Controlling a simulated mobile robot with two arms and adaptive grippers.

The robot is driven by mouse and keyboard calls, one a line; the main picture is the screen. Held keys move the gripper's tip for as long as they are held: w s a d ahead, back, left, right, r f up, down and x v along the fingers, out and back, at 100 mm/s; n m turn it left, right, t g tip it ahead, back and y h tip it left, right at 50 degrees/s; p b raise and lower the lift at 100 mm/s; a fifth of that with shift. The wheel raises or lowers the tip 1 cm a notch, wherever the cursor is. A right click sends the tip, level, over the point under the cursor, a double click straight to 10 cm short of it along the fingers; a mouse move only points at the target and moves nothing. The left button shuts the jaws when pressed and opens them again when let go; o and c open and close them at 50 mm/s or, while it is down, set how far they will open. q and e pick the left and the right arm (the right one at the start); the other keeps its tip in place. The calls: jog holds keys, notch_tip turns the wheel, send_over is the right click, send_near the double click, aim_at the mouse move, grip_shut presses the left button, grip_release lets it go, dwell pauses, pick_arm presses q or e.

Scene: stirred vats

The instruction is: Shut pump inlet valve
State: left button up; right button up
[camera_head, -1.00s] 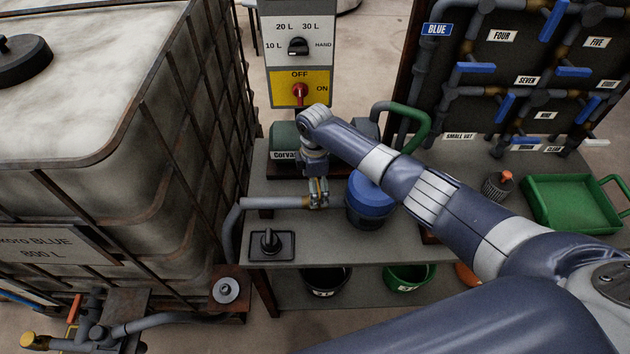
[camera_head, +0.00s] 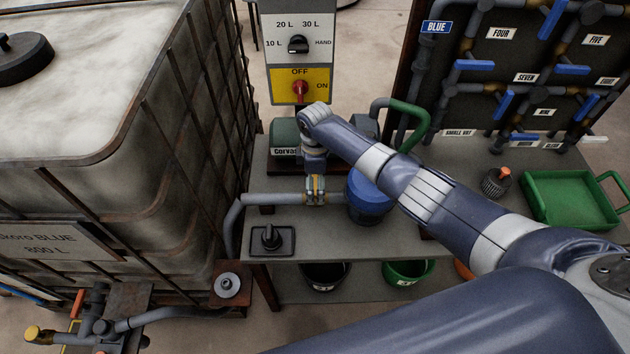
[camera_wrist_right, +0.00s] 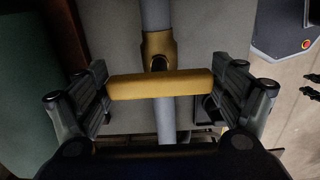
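The inlet valve sits on the grey pipe (camera_head: 275,199) that runs toward the pump (camera_head: 284,132). In the right wrist view its yellow handle (camera_wrist_right: 160,84) lies across the grey pipe (camera_wrist_right: 156,14), with a brass-coloured valve body (camera_wrist_right: 158,46) behind it. My right gripper (camera_head: 315,190) is at the valve. In the wrist view its fingers (camera_wrist_right: 160,90) stand wide apart, one at each end of the handle. I cannot tell whether they touch it. The fingers partly hide the valve in the head view. My left gripper is not in view.
A control box (camera_head: 299,85) stands behind. The big tank (camera_head: 150,140) bounds the left, and a green tray (camera_head: 570,198) lies far right.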

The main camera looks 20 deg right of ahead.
aim_at(315, 181)
dwell(0.4)
notch_tip(315, 181, up, 12)
dwell(0.5)
dwell(0.3)
